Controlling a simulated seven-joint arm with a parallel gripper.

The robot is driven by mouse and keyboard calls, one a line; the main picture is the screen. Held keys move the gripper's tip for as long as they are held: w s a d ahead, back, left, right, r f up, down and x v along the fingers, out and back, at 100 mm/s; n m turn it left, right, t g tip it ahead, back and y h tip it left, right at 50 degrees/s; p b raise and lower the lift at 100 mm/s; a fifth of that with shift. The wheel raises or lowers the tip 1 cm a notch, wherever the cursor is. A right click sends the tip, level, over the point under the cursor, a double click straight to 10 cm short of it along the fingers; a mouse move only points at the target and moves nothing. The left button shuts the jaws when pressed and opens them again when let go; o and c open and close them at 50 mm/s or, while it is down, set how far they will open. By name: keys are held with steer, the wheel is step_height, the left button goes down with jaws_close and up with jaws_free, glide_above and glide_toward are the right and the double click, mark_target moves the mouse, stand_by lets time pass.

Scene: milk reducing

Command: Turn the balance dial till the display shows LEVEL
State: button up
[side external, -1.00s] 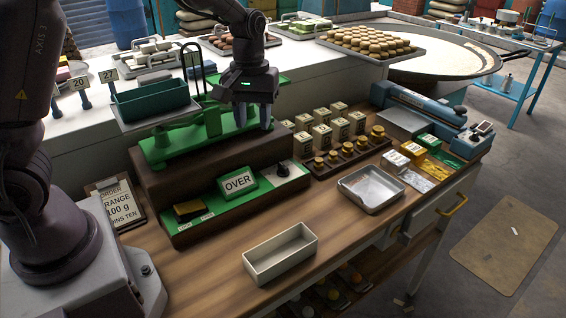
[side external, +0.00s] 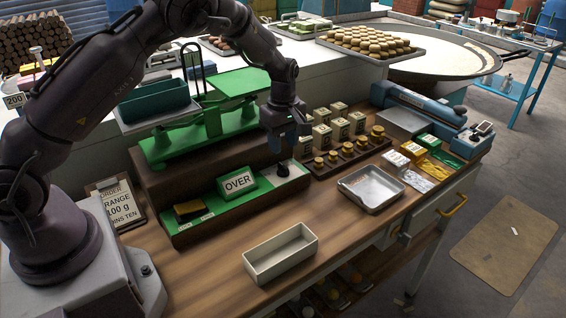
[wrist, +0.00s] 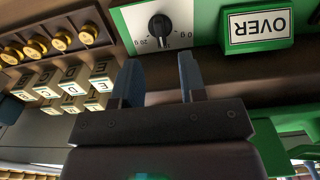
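The balance dial is a black knob (side external: 283,169) on a pale panel at the right end of the green base. In the wrist view the knob (wrist: 160,28) shows near the top with a numbered scale around it. The display (side external: 238,183) reads OVER; it appears upside down in the wrist view (wrist: 258,24). My gripper (side external: 288,146) hangs just above and behind the dial, apart from it. In the wrist view its two fingers (wrist: 159,62) are spread with nothing between them. The green balance (side external: 205,130) carries a dark green tray (side external: 153,101) on its left pan.
White lettered blocks (side external: 322,135) and brass weights in a wooden rack (side external: 345,156) stand close right of my gripper. A metal tray (side external: 371,188) and an empty cream box (side external: 280,254) lie in front. An order card (side external: 120,206) stands at left.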

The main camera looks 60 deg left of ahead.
mark_target(283, 166)
step_height(283, 166, down, 7)
steer(key=shift+r, duration=0.2)
jaws_close()
